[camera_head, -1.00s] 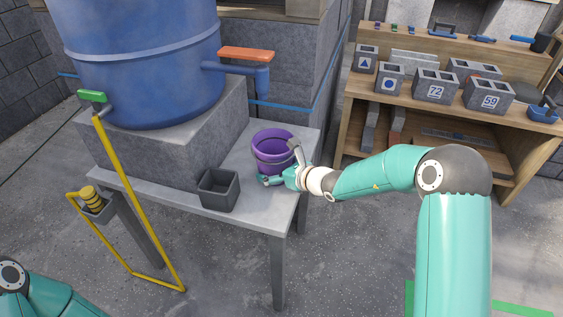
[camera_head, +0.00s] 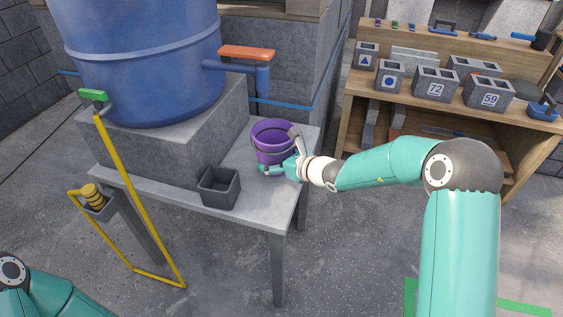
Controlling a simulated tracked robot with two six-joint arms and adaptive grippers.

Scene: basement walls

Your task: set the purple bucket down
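The purple bucket (camera_head: 271,147) is upright at the right end of the grey table (camera_head: 255,195), under the blue barrel's pipe outlet. My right gripper (camera_head: 279,156) is at the bucket's right front side, its fingers closed against the wall and rim. Its fingertips are partly hidden by the bucket. I cannot tell whether the bucket's base touches the tabletop. Only a piece of my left arm shows at the bottom left; its gripper is out of view.
A grey open box (camera_head: 219,187) stands on the table to the left of the bucket. The blue barrel (camera_head: 145,60) stands on a concrete block behind, with an orange-handled tap (camera_head: 247,53) over the table. A wooden shelf (camera_head: 430,115) with blocks is at the right.

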